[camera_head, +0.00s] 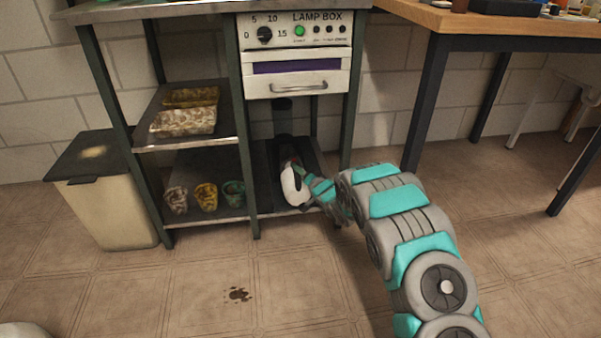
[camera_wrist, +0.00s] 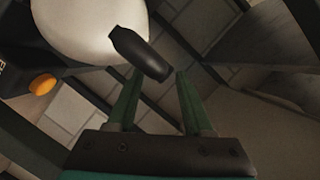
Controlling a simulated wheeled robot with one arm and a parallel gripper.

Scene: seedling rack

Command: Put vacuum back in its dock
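The white vacuum (camera_head: 294,186) with dark parts is in the lower right bay of the rack, in front of a dark upright form (camera_head: 283,125) that may be its dock. In the wrist view, the vacuum's white body (camera_wrist: 78,25) shows with a black handle-like end (camera_wrist: 140,53) and an orange button (camera_wrist: 42,84). My gripper (camera_wrist: 158,76) has its two green fingers apart. The black end lies just beyond the fingertips, with no clear grip on it. In the head view my gripper (camera_head: 312,190) is beside the vacuum; its fingers are too small to read.
The lamp box (camera_head: 295,50) is above the bay, and a rack post stands on each side. Several pots (camera_head: 206,196) are on the lower left shelf. A bin (camera_head: 105,205) stands left, a wooden table (camera_head: 500,22) right. The front floor is open, with a dark stain (camera_head: 238,294).

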